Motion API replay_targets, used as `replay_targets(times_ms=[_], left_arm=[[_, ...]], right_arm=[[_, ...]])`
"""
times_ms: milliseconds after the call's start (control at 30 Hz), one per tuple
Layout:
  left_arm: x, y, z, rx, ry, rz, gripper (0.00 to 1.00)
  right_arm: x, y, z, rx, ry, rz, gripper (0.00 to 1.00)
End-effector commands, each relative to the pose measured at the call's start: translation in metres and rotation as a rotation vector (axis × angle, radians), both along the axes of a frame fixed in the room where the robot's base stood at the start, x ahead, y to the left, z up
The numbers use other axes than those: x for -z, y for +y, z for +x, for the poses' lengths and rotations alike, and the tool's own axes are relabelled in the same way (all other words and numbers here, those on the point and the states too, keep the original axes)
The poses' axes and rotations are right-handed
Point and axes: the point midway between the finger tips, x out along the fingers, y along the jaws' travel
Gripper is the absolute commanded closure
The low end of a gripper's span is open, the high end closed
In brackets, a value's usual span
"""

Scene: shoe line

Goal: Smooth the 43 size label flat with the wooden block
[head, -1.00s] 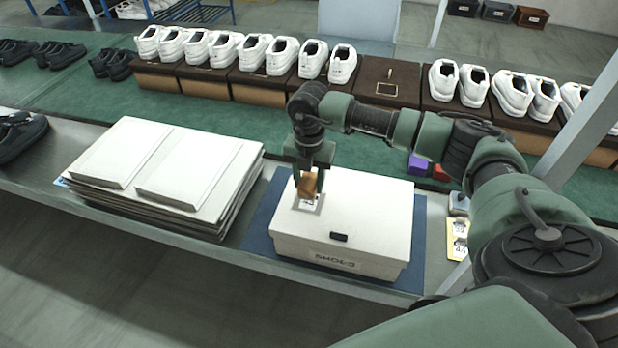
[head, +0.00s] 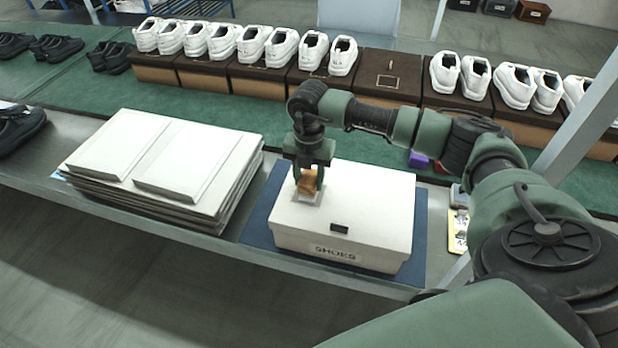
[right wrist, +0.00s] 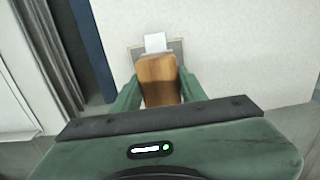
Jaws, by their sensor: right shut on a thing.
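My right gripper (head: 309,180) is shut on the wooden block (head: 307,184) over the lid of the white shoe box (head: 370,205). In the right wrist view the block (right wrist: 158,80) sits between the two green fingers. The size label (head: 304,197) lies on the lid under the block and is mostly hidden. A pale part of the label (right wrist: 155,43) shows past the block in the right wrist view. Its number is not readable. The block is at or very near the label; I cannot tell whether it touches. My left gripper is not in view.
The box stands on a blue mat (head: 256,228) on the bench. A stack of flat white box blanks (head: 205,165) lies to its left. Yellow label cards (head: 458,232) lie to its right. Behind runs a green belt (head: 225,112) with white shoes on brown boxes.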

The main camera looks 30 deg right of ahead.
Motion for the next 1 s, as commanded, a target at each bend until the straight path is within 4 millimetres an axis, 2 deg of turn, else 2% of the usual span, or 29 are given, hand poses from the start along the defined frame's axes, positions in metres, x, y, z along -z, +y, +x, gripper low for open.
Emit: replay_targets(times_ms=[867,1000], left_arm=[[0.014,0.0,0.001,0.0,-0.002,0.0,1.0],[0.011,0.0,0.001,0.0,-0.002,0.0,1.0]], right_arm=[[0.019,0.0,0.0,0.0,0.0,0.0,0.91],[0.017,0.002,-0.002,-0.001,0.0,0.0,0.91]])
